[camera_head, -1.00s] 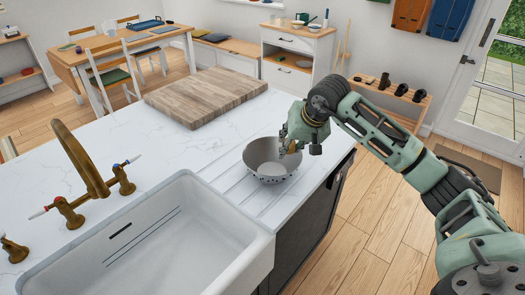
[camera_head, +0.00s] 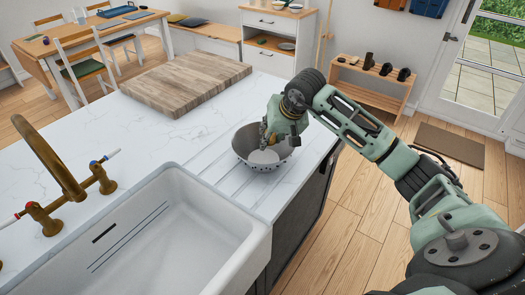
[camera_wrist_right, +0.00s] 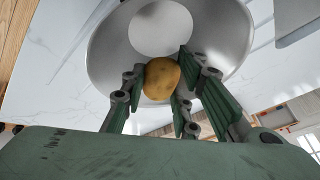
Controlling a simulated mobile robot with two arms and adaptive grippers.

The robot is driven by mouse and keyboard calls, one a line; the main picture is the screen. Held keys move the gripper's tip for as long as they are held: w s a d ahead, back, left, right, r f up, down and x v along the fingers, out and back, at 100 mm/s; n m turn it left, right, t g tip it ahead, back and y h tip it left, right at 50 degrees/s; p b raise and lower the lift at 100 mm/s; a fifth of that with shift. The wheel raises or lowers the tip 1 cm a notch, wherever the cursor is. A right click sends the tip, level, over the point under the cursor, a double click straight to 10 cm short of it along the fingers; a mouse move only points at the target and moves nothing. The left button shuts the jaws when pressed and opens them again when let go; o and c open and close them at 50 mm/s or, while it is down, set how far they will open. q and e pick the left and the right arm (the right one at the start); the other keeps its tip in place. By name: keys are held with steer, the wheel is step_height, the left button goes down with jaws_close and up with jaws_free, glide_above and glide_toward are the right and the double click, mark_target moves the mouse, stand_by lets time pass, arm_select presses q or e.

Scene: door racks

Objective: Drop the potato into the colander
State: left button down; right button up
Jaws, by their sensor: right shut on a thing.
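The grey metal colander (camera_head: 245,148) stands on the white counter to the right of the sink. It also shows in the right wrist view (camera_wrist_right: 108,50), its bowl opening facing the camera. The brown potato (camera_wrist_right: 161,79) is between the green fingers of my right gripper (camera_wrist_right: 160,88), which is shut on it. In the head view my right gripper (camera_head: 268,138) is over the colander's bowl and hides the potato. My left gripper is in neither view.
A white sink (camera_head: 170,235) with a brass tap (camera_head: 55,155) is left of the colander. A wooden chopping board (camera_head: 180,82) lies behind on the counter. The counter's right edge is close beside the colander.

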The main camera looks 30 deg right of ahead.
steer(key=shift+s, duration=0.1)
steer(key=o, duration=0.6)
steer(key=shift+c, duration=0.2)
steer(key=o, duration=0.5)
steer(key=shift+o, duration=0.2)
steer(key=shift+r, duration=0.2)
steer(key=v, duration=1.1)
steer(key=shift+s+r, duration=0.3)
steer(key=shift+f, duration=0.1)
